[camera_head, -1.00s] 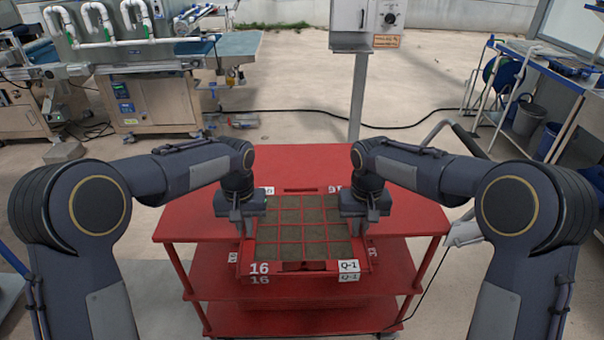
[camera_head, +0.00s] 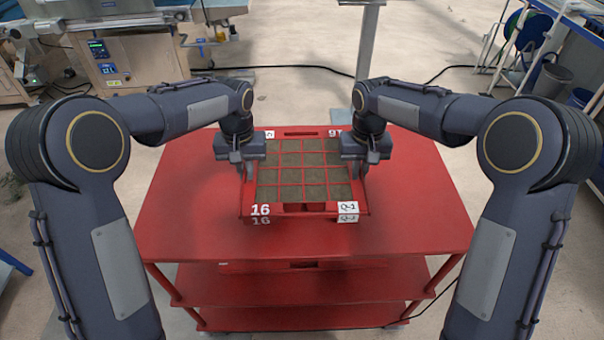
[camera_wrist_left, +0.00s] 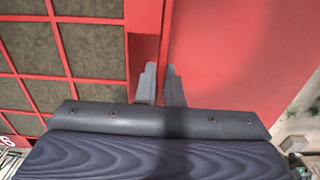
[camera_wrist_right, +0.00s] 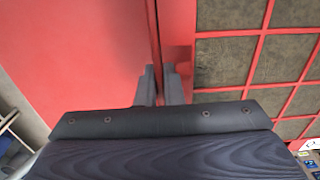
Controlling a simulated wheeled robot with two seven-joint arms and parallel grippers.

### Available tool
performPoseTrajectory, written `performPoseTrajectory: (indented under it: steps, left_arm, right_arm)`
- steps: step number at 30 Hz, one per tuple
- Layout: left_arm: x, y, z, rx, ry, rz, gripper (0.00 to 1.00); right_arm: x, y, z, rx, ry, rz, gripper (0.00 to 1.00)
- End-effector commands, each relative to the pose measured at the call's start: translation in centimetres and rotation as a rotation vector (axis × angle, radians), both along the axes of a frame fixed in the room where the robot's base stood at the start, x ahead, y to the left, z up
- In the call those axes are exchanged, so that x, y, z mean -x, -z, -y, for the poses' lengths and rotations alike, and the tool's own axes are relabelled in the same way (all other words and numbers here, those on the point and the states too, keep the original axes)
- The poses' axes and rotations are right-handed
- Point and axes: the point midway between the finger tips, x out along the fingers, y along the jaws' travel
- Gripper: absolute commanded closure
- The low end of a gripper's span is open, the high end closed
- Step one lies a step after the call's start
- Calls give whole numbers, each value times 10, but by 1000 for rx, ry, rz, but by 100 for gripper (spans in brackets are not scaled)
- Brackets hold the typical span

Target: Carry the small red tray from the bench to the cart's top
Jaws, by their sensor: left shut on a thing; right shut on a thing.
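The small red tray (camera_head: 288,214) is divided into square cells filled with dark grey-brown soil, with white labels "16" and "Q-1" at its near corners. It is level over the middle of the red cart's top (camera_head: 190,215), inside its edges; I cannot tell whether it touches the surface or hangs just above it. My left gripper (camera_head: 243,170) is shut on the tray's left side wall, and my right gripper (camera_head: 361,170) on its right side wall. The left wrist view shows the fingers (camera_wrist_left: 161,85) at the wall, as does the right wrist view (camera_wrist_right: 161,85).
The cart has lower red shelves (camera_head: 300,285). A grey post (camera_head: 368,45) stands behind it. A machine (camera_head: 140,60) is at the back left. A blue-edged rack (camera_head: 545,60) with bins is at the back right. The cart's top is clear around the tray.

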Motion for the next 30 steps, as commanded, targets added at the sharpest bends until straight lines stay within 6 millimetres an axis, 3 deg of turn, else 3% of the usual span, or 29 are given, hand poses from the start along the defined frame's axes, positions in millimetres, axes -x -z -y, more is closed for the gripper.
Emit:
performPoseTrajectory:
  steps: [11, 30]
  left_arm:
    - [0, 6, 0, 0, 0, 1, 100]
    - [0, 52, 0, 0, 0, 2, 100]
  right_arm:
    - [0, 6, 0, 0, 0, 1, 100]
    - [0, 52, 0, 0, 0, 2, 100]
